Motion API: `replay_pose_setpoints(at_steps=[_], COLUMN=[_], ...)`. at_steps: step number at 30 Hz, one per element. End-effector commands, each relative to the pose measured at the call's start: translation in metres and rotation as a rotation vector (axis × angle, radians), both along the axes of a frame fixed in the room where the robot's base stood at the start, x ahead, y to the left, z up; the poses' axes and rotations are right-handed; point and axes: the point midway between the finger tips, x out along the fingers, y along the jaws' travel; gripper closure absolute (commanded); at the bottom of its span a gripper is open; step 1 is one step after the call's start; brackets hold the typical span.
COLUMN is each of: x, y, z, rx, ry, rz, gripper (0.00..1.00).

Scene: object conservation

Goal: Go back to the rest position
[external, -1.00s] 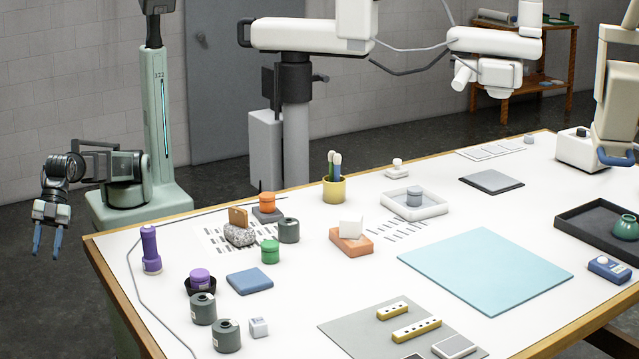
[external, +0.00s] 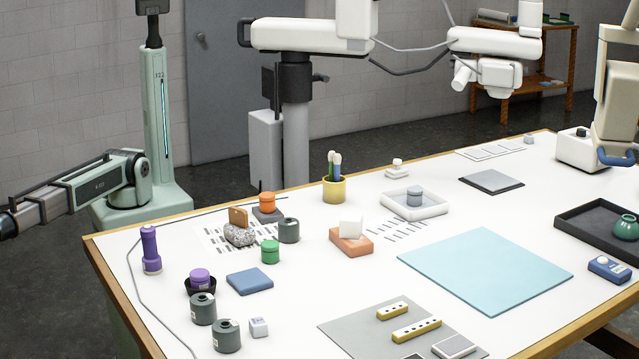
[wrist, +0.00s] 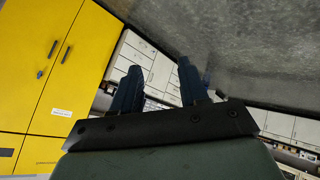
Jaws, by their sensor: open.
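My gripper (wrist: 158,92) shows in the wrist view with its two dark blue fingers apart and nothing between them. In the external view my green arm reaches out past the left picture edge, away from the table, and the gripper itself is out of that picture. The white worktable (external: 350,290) stands to the right of my base, with all its objects resting on it and none held.
The wrist view shows a yellow cabinet (wrist: 50,60). The floor left of the table is clear.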

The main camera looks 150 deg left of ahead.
Motion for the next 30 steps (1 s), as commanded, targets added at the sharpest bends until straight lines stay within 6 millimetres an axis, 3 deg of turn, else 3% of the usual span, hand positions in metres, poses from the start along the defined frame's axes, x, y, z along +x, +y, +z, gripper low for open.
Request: replay_pose_setpoints(at_steps=[1,9,20,26,30], x=[-0.001,-0.006,-0.030,-0.045,-0.054], y=[0.009,0.057,0.139,0.202,0.262], z=[-0.024,-0.133,-0.265,-0.329,-0.368], rx=[0.018,0.102,0.218,0.292,0.357], ry=[0.023,0.131,0.278,0.356,0.413], rz=[0.011,0.078,0.177,0.250,0.315], gripper=[0.56,0.56,0.56,0.56,0.56])
